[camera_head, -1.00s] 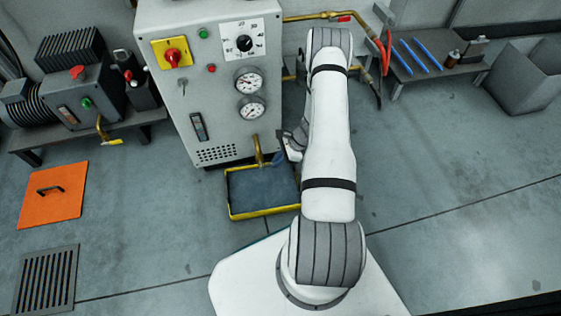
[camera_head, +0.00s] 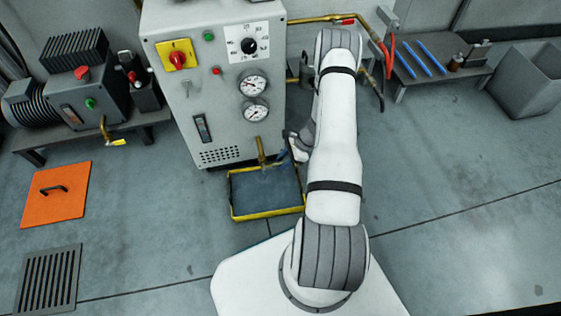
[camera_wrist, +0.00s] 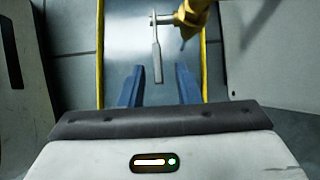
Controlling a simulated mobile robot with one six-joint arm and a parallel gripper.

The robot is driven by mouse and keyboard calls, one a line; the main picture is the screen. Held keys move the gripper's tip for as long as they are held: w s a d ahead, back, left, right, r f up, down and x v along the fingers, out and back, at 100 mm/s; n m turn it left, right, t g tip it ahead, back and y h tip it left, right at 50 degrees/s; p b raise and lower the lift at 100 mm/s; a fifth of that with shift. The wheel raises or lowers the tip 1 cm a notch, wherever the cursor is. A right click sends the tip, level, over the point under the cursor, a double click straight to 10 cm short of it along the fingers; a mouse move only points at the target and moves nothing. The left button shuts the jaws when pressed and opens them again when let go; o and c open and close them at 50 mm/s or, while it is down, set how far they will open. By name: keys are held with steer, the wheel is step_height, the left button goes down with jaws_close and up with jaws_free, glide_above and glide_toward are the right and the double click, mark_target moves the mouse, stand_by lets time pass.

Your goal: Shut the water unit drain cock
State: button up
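The brass drain cock (camera_head: 261,151) sticks out low on the front of the grey water unit (camera_head: 188,108). In the wrist view its brass body (camera_wrist: 195,12) is at the top, with a flat grey lever (camera_wrist: 157,60) pointing towards my gripper. My gripper (camera_wrist: 159,78) is open. Its two blue fingers stand either side of the lever's free end, with a visible gap on each side. In the head view my gripper (camera_head: 284,156) is just right of the cock, partly hidden by my arm.
A yellow-rimmed drip tray (camera_head: 265,214) lies under the cock. The unit's front carries a red-and-yellow switch (camera_head: 177,55), a dial and two gauges. A bench with a motor unit (camera_head: 72,108) stands left. An orange plate (camera_head: 57,195) and a floor grate (camera_head: 48,280) lie at left.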

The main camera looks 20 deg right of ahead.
steer(key=w+p+v, duration=0.1)
steer(key=p+v, duration=0.1)
steer(key=v, duration=0.4)
steer(key=shift+s+d+r, duration=0.25)
steer(key=shift+s+r, duration=0.05)
steer(key=shift+s, duration=0.15)
steer(key=a+r+n+h+p, duration=0.1)
steer(key=a+r+n+p, duration=0.3)
steer(key=r, duration=1.1)
steer(key=a+r+n+g+h+p, duration=0.1)
steer(key=a+r+n+p, duration=0.2)
steer(key=r+p, duration=0.8)
steer(key=a+r+n+h+p, duration=0.1)
steer(key=a+r+n, duration=0.2)
steer(key=r, duration=1.6)
steer(key=s+a+r+n+h+p, duration=0.1)
steer(key=s+r+p, duration=0.4)
steer(key=r, duration=0.5)
steer(key=s+a+r+n+t+h+p, duration=0.1)
steer(key=s+a+r+n+p, duration=0.3)
steer(key=r, duration=0.7)
steer(key=s+a+r+n+t+h+p, duration=0.1)
steer(key=s+r+n+p, duration=0.4)
steer(key=s+r, duration=0.5)
steer(key=shift+a+r+h+p, duration=0.45)
steer(key=shift+a+h+p, duration=0.2)
steer(key=shift+p, duration=0.35)
